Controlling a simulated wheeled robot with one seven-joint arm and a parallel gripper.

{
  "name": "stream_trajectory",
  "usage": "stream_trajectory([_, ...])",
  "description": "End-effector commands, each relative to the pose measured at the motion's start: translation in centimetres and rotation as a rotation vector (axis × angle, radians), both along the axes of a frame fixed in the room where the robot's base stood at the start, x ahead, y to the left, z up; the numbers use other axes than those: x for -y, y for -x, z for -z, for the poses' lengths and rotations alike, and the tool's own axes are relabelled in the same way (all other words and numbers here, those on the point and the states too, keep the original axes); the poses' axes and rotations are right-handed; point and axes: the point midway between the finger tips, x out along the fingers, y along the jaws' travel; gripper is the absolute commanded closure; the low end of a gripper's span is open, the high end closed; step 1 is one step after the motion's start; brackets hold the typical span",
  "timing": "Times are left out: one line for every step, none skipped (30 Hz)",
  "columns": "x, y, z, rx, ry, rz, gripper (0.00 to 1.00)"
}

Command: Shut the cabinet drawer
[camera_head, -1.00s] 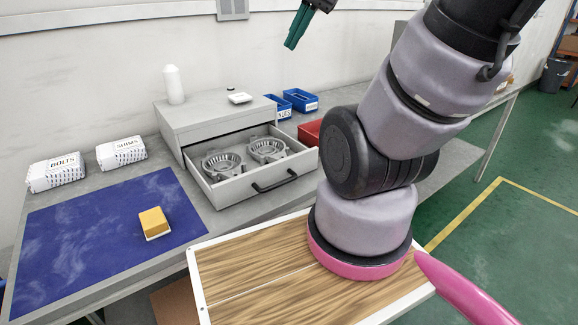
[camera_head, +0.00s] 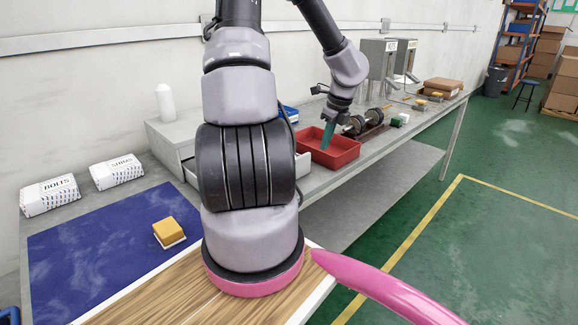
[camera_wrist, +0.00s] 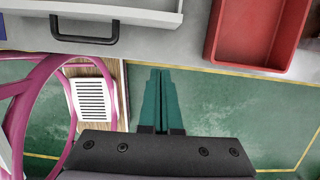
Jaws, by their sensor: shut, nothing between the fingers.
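The grey cabinet (camera_head: 172,132) stands on the bench against the wall. Its drawer (camera_head: 303,167) is mostly hidden behind my arm in the head view, with only an edge showing; how far it stands out is hard to tell there. In the wrist view the pale drawer front (camera_wrist: 150,14) with its black handle (camera_wrist: 84,39) is at the upper left. My gripper (camera_head: 327,136) has green fingers and is shut and empty. In the head view it appears in front of the red bin, to the right of the drawer. In the wrist view its fingertips (camera_wrist: 160,72) point toward the bench edge, apart from the handle.
The red bin (camera_head: 345,158) sits right of the drawer; it also shows in the wrist view (camera_wrist: 220,32). A blue bin (camera_head: 289,114), white bottle (camera_head: 165,102), two labelled boxes and a yellow block (camera_head: 169,232) are on the bench. Green floor is open at right.

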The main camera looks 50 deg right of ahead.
Motion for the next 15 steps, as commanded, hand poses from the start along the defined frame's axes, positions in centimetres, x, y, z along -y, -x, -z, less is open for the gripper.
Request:
stream_trajectory([0.3, 0.6, 0.3, -0.008, -0.002, 0.021, 1.0])
stream_trajectory([0.4, 0.8, 0.5, -0.011, -0.002, 0.029, 1.0])
stream_trajectory([0.5, 0.9, 0.7, -0.013, -0.003, 0.035, 1.0])
stream_trajectory([0.5, 0.9, 0.9, -0.013, -0.003, 0.038, 1.0])
stream_trajectory([0.5, 0.8, 1.2, -0.013, -0.003, 0.038, 1.0])
stream_trajectory([0.5, 0.7, 1.7, -0.014, -0.003, 0.037, 1.0])
stream_trajectory([0.5, 0.6, 2.1, -0.014, -0.003, 0.037, 1.0])
stream_trajectory([0.4, 0.4, 2.6, -0.015, -0.005, 0.034, 1.0])
stream_trajectory([0.4, 0.2, 3.3, -0.014, -0.006, 0.035, 1.0])
stream_trajectory([0.4, 0.1, 3.9, -0.014, -0.006, 0.035, 1.0])
stream_trajectory([0.5, -0.1, 4.6, -0.015, -0.006, 0.035, 1.0])
stream_trajectory([0.5, -0.2, 5.5, -0.015, -0.007, 0.034, 1.0])
stream_trajectory([0.5, -0.4, 6.1, -0.015, -0.006, 0.034, 1.0])
stream_trajectory([0.5, -0.6, 6.8, -0.014, -0.007, 0.033, 1.0])
stream_trajectory([0.5, -0.8, 7.6, -0.014, -0.006, 0.034, 1.0])
